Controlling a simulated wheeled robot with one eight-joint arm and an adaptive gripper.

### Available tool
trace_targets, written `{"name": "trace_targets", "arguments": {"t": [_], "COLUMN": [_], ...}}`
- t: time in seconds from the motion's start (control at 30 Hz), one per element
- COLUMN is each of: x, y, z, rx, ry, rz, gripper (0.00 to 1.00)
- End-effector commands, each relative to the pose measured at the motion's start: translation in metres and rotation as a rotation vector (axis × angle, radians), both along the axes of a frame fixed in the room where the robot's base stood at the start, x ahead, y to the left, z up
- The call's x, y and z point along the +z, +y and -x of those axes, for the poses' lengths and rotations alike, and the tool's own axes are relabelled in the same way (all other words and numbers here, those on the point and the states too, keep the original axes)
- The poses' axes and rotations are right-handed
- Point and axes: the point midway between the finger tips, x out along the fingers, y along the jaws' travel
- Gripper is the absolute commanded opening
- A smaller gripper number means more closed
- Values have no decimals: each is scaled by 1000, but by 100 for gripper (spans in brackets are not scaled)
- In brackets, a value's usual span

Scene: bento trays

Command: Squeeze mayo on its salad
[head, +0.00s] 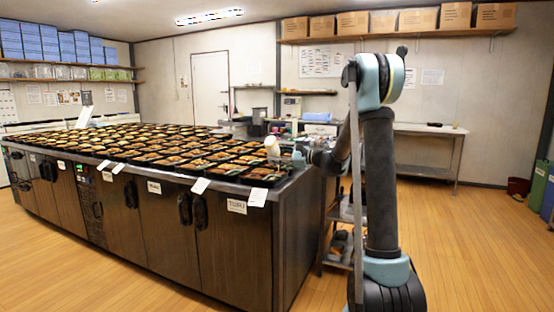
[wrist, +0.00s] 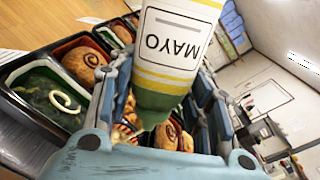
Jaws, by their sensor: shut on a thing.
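My gripper (wrist: 165,105) is shut on the mayo bottle (wrist: 180,45), with one blue finger on each side. The bottle is white with a green end, and its MAYO lettering reads upside down in the wrist view. In the head view the white bottle (head: 272,146) is above the near right end of the trays, with my gripper (head: 292,158) beside it. In the wrist view a green salad (wrist: 38,88) lies in a black tray at left, with a pale swirl on it. The bottle's green tip is partly hidden, and contact with the food cannot be told.
Many black bento trays (head: 262,182) fill the long counter close together. Browned round pieces (wrist: 82,64) sit beside the salad. A metal side table (head: 425,128) stands against the back wall. The wooden floor (head: 470,250) at right is mostly clear.

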Motion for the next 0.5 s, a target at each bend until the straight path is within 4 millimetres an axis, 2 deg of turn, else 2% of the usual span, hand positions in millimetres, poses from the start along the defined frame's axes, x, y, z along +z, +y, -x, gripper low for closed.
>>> {"name": "trace_targets", "arguments": {"t": [0.5], "x": [0], "y": [-5], "z": [2], "rx": [-1], "ry": [0], "rz": [-1], "gripper": [22]}}
